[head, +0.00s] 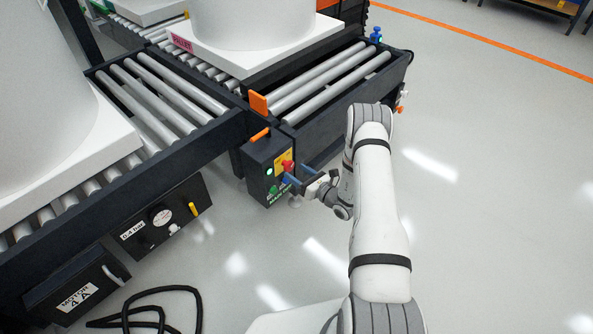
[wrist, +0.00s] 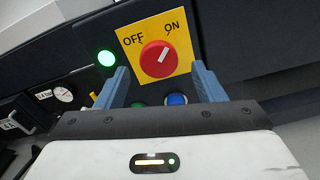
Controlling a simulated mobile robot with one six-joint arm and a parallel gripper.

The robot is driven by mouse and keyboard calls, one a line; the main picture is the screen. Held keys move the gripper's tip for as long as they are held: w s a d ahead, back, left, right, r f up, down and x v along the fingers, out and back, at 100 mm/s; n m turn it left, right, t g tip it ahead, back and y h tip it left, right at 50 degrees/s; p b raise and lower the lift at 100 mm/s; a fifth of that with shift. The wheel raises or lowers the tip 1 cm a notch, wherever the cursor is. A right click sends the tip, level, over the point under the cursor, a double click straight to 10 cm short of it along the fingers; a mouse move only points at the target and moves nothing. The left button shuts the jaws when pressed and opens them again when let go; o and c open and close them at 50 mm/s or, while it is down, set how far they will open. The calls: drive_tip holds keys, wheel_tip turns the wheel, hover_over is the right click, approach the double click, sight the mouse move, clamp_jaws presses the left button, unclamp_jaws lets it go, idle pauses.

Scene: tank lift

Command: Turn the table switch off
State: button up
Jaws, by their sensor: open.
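The table switch is a red round knob (head: 287,165) on a yellow plate on the dark control box (head: 257,178). In the wrist view the knob (wrist: 158,59) sits below the words OFF and ON on the yellow plate (wrist: 183,65). Its white mark points up and right, toward ON. A green lamp (wrist: 106,58) left of the plate is lit. My gripper (wrist: 160,72) is open and faces the box, with one blue finger to each side of the knob's lower part. I cannot tell whether a finger touches it.
A green button (wrist: 139,103) and a blue button (wrist: 176,99) sit below the plate, between my fingers. Roller conveyors with large white tanks (head: 250,22) stand behind the box. A black cable (head: 150,312) lies on the floor. The floor at right is clear.

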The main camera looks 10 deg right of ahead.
sight(291, 168)
drive_tip(key=shift+b+x, duration=0.3)
drive_tip(key=shift+x, duration=1.4)
drive_tip(key=shift+c, duration=0.2)
